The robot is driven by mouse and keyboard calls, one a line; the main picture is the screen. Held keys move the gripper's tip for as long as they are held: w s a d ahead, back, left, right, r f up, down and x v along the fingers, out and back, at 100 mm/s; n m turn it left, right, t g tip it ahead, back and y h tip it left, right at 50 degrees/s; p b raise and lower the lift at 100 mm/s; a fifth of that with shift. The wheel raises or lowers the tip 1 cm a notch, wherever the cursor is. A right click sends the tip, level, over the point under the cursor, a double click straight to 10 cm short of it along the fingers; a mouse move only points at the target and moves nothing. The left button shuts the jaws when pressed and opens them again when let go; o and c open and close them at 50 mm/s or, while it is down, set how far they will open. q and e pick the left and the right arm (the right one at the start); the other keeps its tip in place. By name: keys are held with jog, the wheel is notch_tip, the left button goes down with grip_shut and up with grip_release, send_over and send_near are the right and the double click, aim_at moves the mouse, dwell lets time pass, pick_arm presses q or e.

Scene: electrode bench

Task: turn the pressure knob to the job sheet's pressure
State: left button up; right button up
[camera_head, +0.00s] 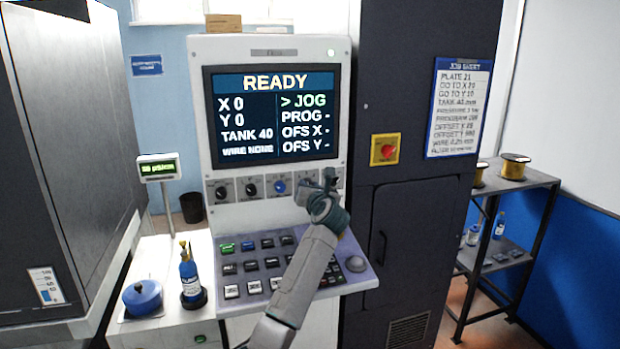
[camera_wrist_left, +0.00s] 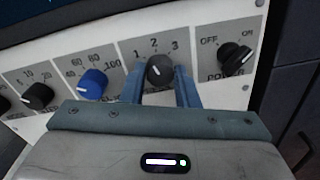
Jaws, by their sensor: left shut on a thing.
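The pressure knob (camera_wrist_left: 160,68), dark grey with marks 1, 2 and 3 around it, sits between my left gripper's (camera_wrist_left: 159,80) two blue fingers in the left wrist view. The gripper is shut on it. The knob's white pointer line leans up and left, roughly between 1 and 2; the exact setting is hard to tell. In the head view my left gripper (camera_head: 326,184) covers this knob at the right of the knob row. The job sheet (camera_head: 459,108) hangs on the dark cabinet; its pressure line is small and seems to read 3 bar. My right gripper is not in view.
A blue knob (camera_wrist_left: 92,84) is left of the gripper, and a black OFF/ON power knob (camera_wrist_left: 236,58) is right. The screen (camera_head: 275,115) reads READY. A red stop button (camera_head: 386,149) is on the cabinet. Keys (camera_head: 255,287) lie below the knobs.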

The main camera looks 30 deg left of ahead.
pick_arm(q)
jog(key=m+p, duration=0.3)
jog(key=p, duration=0.1)
jog(key=m+p, duration=0.4)
jog(key=shift+r+g+p, duration=0.2)
jog(key=shift+g+p, duration=0.1)
jog(key=shift+p, duration=0.05)
jog(key=shift+w+f+m+p, duration=0.15)
jog(key=shift+m+p, duration=0.3)
jog(key=shift+m, duration=0.8)
jog(key=shift+s+f+m+p, duration=0.1)
jog(key=shift+m+p, duration=0.3)
jog(key=shift+m, duration=0.85)
jog(key=o, duration=1)
jog(key=shift+c, duration=0.2)
jog(key=shift+d, duration=0.1)
